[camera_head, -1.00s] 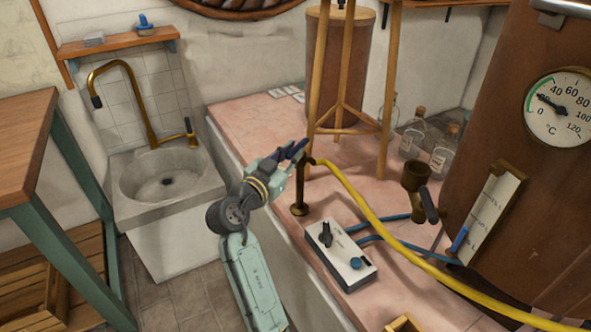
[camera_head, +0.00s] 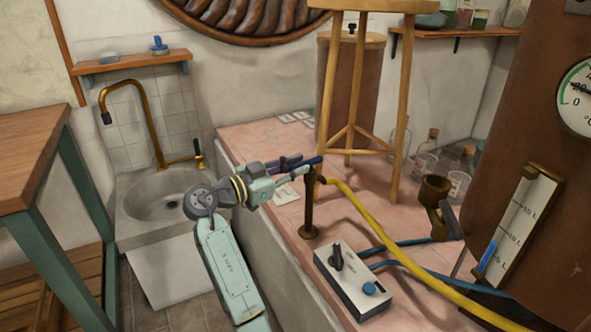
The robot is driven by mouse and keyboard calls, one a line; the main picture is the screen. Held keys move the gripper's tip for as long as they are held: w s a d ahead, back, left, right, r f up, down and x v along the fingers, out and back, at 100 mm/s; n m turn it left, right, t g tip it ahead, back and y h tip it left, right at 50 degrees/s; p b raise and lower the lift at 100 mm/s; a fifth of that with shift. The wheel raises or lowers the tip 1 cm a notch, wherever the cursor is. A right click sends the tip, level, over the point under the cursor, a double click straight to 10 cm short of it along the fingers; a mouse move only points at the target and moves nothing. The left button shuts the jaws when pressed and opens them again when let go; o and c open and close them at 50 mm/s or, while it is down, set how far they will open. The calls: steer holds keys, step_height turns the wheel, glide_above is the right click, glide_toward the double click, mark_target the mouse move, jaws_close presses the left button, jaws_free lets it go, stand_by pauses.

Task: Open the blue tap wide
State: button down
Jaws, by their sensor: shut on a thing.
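A brass standpipe tap (camera_head: 309,205) rises from the pink tiled counter, with a yellow hose (camera_head: 350,195) running from its top. At the top of the tap, a blue lever (camera_head: 312,161) points toward my gripper. My gripper (camera_head: 302,163) is at the tap's top from the left, its dark fingers shut on the blue lever. The fingers hide much of the lever, so its exact angle is hard to tell.
A control box (camera_head: 352,280) with a black knob and blue button sits in front of the tap. A wooden tripod stand (camera_head: 400,110) stands behind it. A brass cup-like fitting (camera_head: 436,192) and copper vessel (camera_head: 510,120) are right. A sink (camera_head: 160,200) is left.

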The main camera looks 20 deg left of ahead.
steer(key=c, duration=1.6)
jaws_free()
steer(key=shift+o, duration=0.2)
steer(key=v, duration=1.2)
steer(key=shift+w, duration=0.1)
